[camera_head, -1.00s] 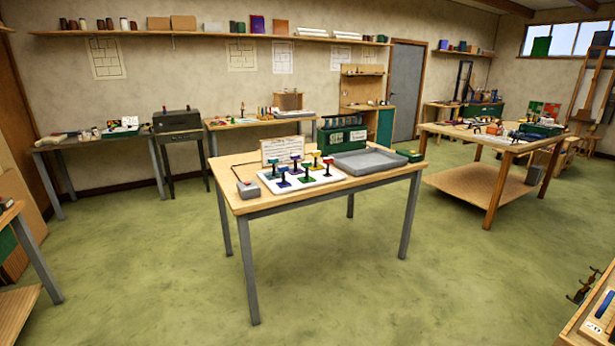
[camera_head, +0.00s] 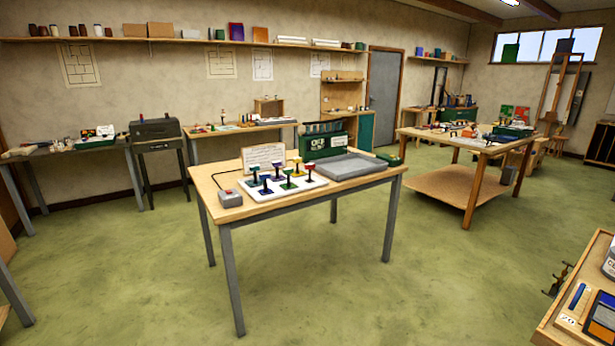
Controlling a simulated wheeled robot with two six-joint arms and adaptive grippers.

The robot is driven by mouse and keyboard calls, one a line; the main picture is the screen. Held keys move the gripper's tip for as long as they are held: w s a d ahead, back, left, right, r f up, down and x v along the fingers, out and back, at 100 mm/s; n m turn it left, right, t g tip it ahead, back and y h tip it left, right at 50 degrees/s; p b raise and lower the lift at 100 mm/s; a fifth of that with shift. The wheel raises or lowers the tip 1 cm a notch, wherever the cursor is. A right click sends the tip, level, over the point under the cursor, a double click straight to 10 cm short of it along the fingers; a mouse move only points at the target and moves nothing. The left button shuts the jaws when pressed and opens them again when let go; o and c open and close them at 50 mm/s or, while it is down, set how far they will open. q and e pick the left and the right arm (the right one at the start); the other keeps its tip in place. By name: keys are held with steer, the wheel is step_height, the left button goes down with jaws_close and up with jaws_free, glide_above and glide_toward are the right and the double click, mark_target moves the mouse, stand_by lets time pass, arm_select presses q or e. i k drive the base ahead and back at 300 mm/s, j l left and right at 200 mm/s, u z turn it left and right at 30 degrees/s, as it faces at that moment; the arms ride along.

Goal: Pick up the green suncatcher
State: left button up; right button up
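Several small coloured pieces on dark stands stand on a white board (camera_head: 258,192) on the middle table (camera_head: 300,201). The green suncatcher appears to be the green-topped piece (camera_head: 288,171), toward the front of the group. A blue piece (camera_head: 265,177) is left of it, a red one (camera_head: 309,166) right of it, and a yellow one (camera_head: 297,160) behind it. The pieces are small, so their shapes are hard to make out. Neither of my grippers is in view.
A grey tray (camera_head: 347,167) lies right of the board, and a grey box with a red top (camera_head: 230,198) left of it. A green case (camera_head: 325,143) stands behind. Open green floor lies in front. Another bench (camera_head: 572,322) juts in at lower right.

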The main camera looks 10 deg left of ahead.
mark_target(290, 186)
steer(key=i+l, duration=0.1)
steer(key=i, duration=0.45)
steer(key=i+u, duration=0.1)
steer(key=i, duration=0.4)
